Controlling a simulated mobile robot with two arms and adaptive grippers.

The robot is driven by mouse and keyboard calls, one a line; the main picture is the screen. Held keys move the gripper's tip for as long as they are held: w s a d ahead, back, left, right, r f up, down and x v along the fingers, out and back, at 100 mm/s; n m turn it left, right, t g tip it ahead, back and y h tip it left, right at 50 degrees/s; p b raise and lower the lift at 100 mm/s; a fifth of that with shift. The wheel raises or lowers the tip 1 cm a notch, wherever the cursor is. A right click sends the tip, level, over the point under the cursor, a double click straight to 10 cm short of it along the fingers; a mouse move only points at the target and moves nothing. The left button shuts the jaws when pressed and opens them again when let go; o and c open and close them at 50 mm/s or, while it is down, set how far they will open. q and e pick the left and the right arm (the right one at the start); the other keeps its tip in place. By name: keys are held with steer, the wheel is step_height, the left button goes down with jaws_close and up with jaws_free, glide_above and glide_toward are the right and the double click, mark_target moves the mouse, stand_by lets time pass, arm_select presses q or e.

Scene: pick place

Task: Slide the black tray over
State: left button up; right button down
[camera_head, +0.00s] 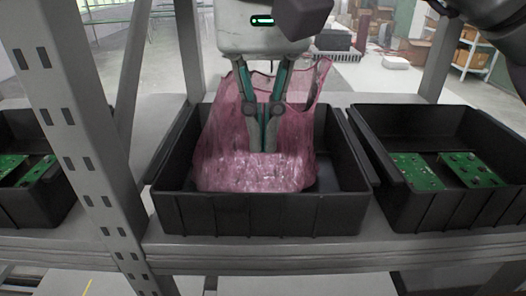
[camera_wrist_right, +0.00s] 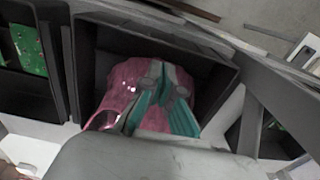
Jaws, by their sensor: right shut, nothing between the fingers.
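The black tray (camera_head: 265,215) in the middle of the shelf holds a pink translucent bag (camera_head: 225,165). My right gripper (camera_head: 265,148) points down into the tray, in front of or within the bag, with its fingertips together and nothing between them. In the right wrist view the gripper (camera_wrist_right: 172,92) reaches over the pink bag (camera_wrist_right: 118,88) inside the black tray (camera_wrist_right: 205,52). The bag partly hides the tray floor. My left gripper is not in view.
Another black tray (camera_head: 457,208) with green circuit boards (camera_head: 415,172) stands close on the right. A third black tray (camera_head: 40,205) with green boards is at the left, behind a grey perforated post (camera_head: 75,130). The shelf (camera_head: 320,258) has a narrow front edge.

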mark_target(263, 199)
steer(key=f, duration=0.4)
steer(key=shift+s+p, duration=0.25)
steer(key=shift+p, duration=0.05)
steer(key=f, duration=0.5)
steer(key=shift+w+f+p, duration=0.2)
steer(key=shift+f+p, duration=0.2)
steer(key=shift+s, duration=0.15)
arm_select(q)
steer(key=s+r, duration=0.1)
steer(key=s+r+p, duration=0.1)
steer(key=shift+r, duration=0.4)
arm_select(e)
steer(key=s, duration=0.6)
steer(key=shift+s, duration=0.4)
arm_select(q)
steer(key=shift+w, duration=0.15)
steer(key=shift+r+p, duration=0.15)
steer(key=shift+p, duration=0.2)
arm_select(e)
steer(key=shift+w+r, duration=0.1)
